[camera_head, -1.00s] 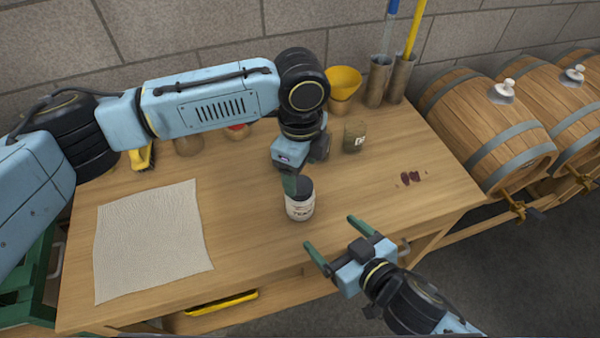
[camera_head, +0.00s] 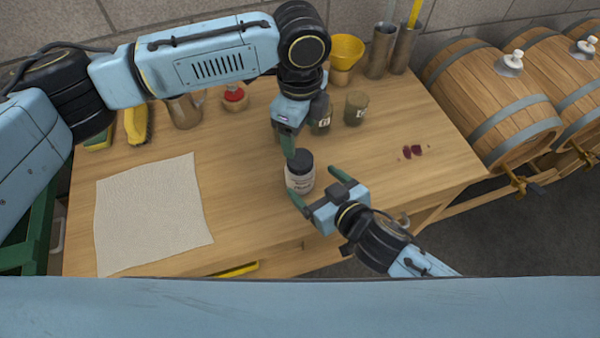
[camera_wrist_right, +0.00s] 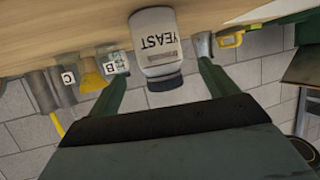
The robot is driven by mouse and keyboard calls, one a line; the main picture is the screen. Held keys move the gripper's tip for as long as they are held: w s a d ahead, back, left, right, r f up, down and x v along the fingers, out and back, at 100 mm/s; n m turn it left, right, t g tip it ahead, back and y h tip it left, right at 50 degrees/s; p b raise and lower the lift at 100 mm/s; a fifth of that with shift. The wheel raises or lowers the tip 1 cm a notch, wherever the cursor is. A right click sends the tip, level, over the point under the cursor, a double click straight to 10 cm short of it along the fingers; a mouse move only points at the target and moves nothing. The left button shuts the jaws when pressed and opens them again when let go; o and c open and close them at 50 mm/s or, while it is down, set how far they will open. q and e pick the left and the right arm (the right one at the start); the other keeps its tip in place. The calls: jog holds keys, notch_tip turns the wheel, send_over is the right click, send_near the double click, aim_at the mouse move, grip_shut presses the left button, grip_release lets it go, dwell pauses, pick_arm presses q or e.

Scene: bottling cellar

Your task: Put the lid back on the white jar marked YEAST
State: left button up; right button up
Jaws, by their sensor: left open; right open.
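The white jar marked YEAST (camera_head: 299,181) stands upright on the table near its front edge. Its dark lid (camera_head: 300,158) sits on its top; the wrist view also shows the jar (camera_wrist_right: 157,42) with the dark lid (camera_wrist_right: 165,83) on its mouth, upside down in the picture. My left gripper (camera_head: 289,146) is open, pointing down just above and behind the lid; whether it touches the lid I cannot tell. My right gripper (camera_head: 316,187) is open at the jar's front right. In the wrist view its fingers reach either side of the jar, with gaps visible.
A cloth (camera_head: 150,215) lies at the left of the table (camera_head: 250,210). Behind the jar stand labelled jars (camera_head: 357,108), a yellow funnel (camera_head: 347,50), a red-topped item (camera_head: 234,97) and a metal jug (camera_head: 185,112). Dark stains (camera_head: 411,151) mark the right side.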

aim_at(307, 176)
jog(key=x, duration=0.7)
jog(key=shift+r, duration=0.1)
